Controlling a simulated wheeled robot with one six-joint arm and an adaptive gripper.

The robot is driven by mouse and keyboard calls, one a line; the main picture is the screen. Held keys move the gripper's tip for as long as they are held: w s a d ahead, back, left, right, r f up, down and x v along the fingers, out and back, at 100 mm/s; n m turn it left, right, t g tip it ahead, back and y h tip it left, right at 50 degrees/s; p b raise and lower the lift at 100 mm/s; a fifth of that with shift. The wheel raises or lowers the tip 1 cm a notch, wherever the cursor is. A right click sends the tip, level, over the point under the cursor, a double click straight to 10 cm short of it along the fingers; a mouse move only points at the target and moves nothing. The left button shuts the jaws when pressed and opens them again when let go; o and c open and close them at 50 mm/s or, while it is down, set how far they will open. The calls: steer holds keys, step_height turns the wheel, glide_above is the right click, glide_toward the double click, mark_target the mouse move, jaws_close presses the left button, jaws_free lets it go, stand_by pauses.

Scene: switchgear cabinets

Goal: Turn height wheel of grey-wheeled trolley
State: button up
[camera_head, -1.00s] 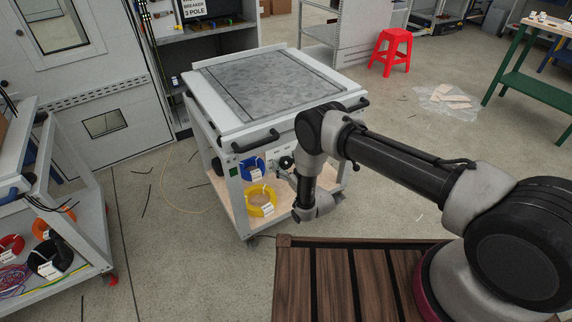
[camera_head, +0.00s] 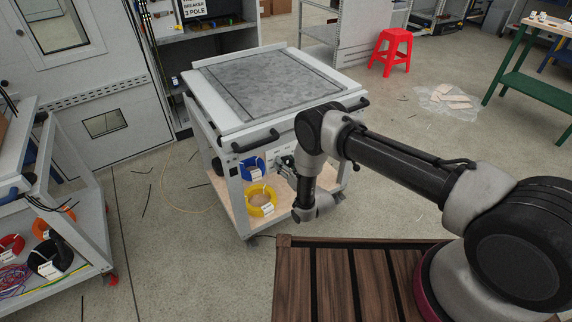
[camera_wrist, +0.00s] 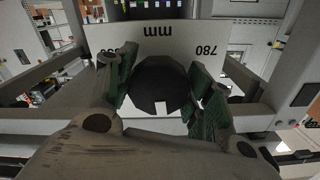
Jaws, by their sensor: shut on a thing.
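The grey-wheeled trolley (camera_head: 205,97) stands in the middle of the head view, with a grey caster (camera_head: 339,197) at its right. Its height wheel (camera_wrist: 160,88) is a black round knob with a white mark, on a panel (camera_wrist: 213,38) lettered "mm" and "780", upside down in the wrist view. My gripper (camera_wrist: 159,76) has its green-padded fingers on both sides of the wheel, shut on it. In the head view my gripper (camera_head: 286,166) is at the trolley's front panel, and the wheel is hidden there.
A trolley with red casters (camera_head: 111,279) and cable coils stands at the left. Blue (camera_head: 252,171) and yellow (camera_head: 261,202) coils lie in the grey-wheeled trolley. A brown slatted surface (camera_head: 335,285) is in front. A red stool (camera_head: 391,50) stands far behind.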

steer(key=m, duration=0.5)
steer(key=shift+m, duration=0.3)
stand_by(0.4)
steer(key=o, duration=1)
steer(key=shift+o, duration=0.2)
steer(key=v, duration=1.2)
